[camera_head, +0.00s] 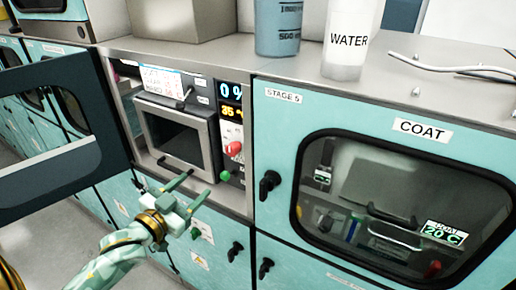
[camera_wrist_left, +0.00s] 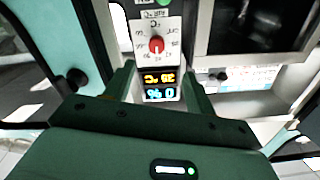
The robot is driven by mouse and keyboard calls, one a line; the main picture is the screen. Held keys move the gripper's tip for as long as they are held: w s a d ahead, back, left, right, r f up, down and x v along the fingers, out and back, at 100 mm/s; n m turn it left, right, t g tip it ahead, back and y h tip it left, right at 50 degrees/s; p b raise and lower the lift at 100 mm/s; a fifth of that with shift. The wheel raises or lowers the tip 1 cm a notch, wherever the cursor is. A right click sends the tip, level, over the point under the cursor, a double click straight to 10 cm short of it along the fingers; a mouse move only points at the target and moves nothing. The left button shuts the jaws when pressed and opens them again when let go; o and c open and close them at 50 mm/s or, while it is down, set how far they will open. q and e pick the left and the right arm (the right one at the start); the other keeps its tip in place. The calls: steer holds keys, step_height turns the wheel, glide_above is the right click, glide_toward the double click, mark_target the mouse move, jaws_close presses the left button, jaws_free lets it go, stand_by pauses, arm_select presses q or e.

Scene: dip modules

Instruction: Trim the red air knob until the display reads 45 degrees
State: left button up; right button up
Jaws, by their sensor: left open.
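The red air knob (camera_head: 234,149) sits on a dark control strip beside a small oven-like module, below a display (camera_head: 231,102). The display's upper line is blue and looks like 0 %; its orange line looks like 35 degrees. My left gripper (camera_head: 201,180) is open and empty, in front of and below the knob, apart from it. In the left wrist view, the scene appears upside down. There the red knob (camera_wrist_left: 156,45) shows on a white dial plate beyond the open fingers (camera_wrist_left: 159,68), with the lit display (camera_wrist_left: 159,85) between them. My right gripper is out of view.
A green knob (camera_head: 225,176) is just below the red one. An open dark door (camera_head: 60,185) stands at left. The COAT module (camera_head: 390,200) is at right with black knobs (camera_head: 269,184). A beaker (camera_head: 279,25) and WATER bottle (camera_head: 350,38) stand on top.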

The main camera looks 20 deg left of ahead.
arm_select(q)
steer(key=d+r, duration=0.1)
glide_toward(230, 153)
steer(key=w, duration=0.3)
steer(key=w+p, duration=0.1)
steer(key=w, duration=0.6)
steer(key=shift+w+d, duration=0.3)
steer(key=shift+d, duration=0.1)
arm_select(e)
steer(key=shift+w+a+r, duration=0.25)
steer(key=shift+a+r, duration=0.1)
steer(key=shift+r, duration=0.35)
arm_select(q)
steer(key=c, duration=1)
